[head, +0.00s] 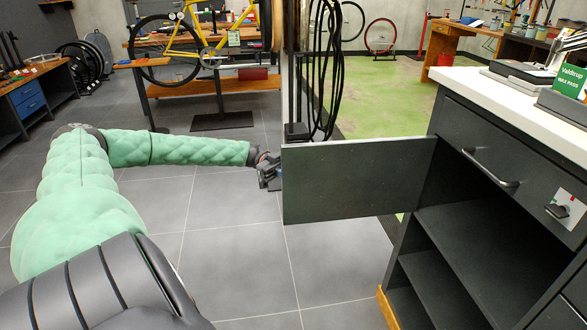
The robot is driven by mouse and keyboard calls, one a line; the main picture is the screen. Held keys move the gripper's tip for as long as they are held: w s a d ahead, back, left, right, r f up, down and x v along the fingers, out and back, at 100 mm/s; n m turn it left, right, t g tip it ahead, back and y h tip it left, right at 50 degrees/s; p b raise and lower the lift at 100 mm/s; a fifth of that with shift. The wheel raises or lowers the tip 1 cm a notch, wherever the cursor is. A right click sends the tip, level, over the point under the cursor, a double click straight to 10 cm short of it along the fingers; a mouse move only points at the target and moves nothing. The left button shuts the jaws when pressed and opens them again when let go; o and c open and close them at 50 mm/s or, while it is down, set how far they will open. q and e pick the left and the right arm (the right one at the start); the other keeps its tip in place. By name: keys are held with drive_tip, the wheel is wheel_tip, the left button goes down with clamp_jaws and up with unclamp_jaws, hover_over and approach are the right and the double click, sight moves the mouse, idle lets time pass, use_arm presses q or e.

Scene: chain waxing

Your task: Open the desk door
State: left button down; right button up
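The desk door (355,180) is a flat dark grey panel. It stands swung open, out to the left from the far side of the dark grey desk (480,110). The desk's shelf compartment (470,238) is exposed, with bare shelves. My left gripper (271,172), at the end of my green padded arm, is at the door's free left edge. The door's other face is hidden, and I cannot tell whether the fingers hold anything there. My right gripper is not in view.
The desk's white top carries a green box (572,82) and flat dark items. A drawer with a handle (490,168) is above the shelves. Black cables (322,70) hang behind the door. A workbench (215,83) with a yellow bike is farther back. Grey tiled floor is clear below the door.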

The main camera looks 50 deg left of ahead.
use_arm(q)
drive_tip(key=shift+w+a+f, duration=0.1)
drive_tip(key=shift+w+a, duration=0.15)
drive_tip(key=shift+a, duration=0.05)
drive_tip(key=c, duration=1.6)
unclamp_jaws()
drive_tip(key=shift+c, duration=0.2)
drive_tip(key=a, duration=0.7)
drive_tip(key=shift+s+a, duration=0.4)
